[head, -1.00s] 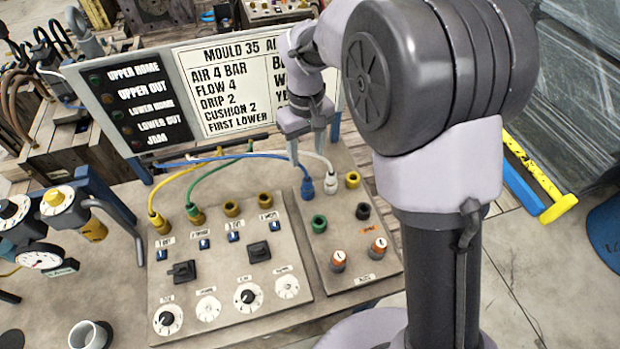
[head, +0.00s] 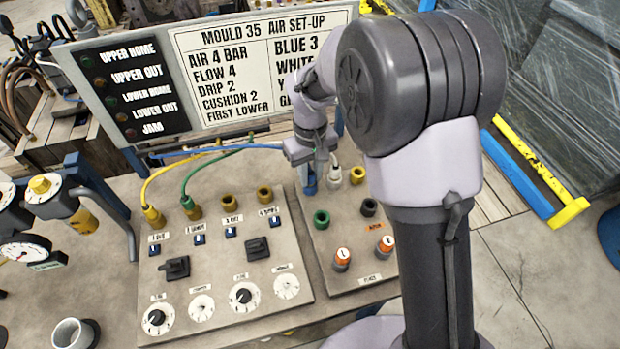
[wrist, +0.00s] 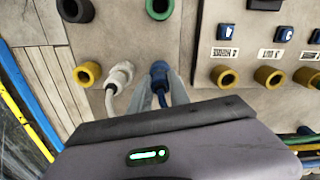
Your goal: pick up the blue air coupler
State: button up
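The blue air coupler (head: 309,187) sits in the top left port of the small right-hand panel, with its blue hose (head: 215,150) running off to the left. In the wrist view the blue coupler (wrist: 158,70) shows between the tips of my gripper (wrist: 160,85). In the head view my gripper (head: 311,172) points down over the coupler and partly hides it. One finger stands on each side of it. I cannot tell whether the fingers press on it or leave a small gap.
The white coupler (wrist: 120,76) is plugged in close beside my gripper. A yellow port (head: 357,175), a green port (head: 321,219) and a black port (head: 369,207) are nearby. The set-up board (head: 255,70) stands behind. Yellow and green hoses lie left.

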grip_shut()
jog(key=shift+r, duration=0.1)
